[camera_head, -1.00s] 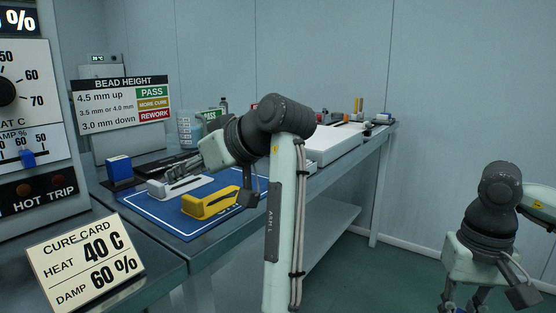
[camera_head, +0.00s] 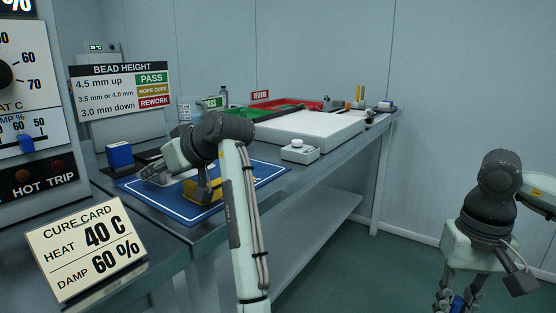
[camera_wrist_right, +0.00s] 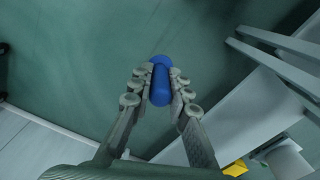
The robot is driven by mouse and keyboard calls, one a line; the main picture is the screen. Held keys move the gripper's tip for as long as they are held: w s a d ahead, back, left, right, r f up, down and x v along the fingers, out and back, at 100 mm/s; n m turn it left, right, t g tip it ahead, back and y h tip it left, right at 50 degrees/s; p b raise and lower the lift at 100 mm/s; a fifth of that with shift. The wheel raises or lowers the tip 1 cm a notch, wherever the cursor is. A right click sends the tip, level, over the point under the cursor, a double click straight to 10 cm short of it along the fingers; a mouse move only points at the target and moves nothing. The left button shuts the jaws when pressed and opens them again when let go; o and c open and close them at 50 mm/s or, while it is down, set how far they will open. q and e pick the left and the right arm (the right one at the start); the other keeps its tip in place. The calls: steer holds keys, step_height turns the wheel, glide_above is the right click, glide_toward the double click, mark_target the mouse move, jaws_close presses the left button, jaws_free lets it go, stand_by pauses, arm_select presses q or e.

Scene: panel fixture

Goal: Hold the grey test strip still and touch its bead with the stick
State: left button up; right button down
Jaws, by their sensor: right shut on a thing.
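My left gripper (camera_head: 160,170) is low over the blue mat (camera_head: 262,177), pointing left; its fingertips are small and partly hidden, so I cannot tell whether it is open or shut. A pale grey piece on the mat and a yellow piece (camera_head: 203,212) are largely covered by my left arm. I cannot make out the grey test strip or its bead for certain. My right gripper (camera_wrist_right: 160,78) is shut on a blue stick-like thing (camera_wrist_right: 161,88), seen nearly end-on and away from the table. In the head view the blue thing (camera_head: 458,304) shows at the bottom edge.
A blue block (camera_head: 119,155) stands behind the mat at left. A white knobbed box (camera_head: 300,151) sits at the table's front edge. A white slab (camera_head: 310,128), a green tray and a red tray lie farther back. The cure card (camera_head: 86,250) stands at front left.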

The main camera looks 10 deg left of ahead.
arm_select(q)
steer(key=shift+a+f, duration=0.15)
steer(key=shift+a, duration=0.05)
jaws_close()
stand_by(1.1)
jaws_free()
steer(key=shift+d, duration=0.1)
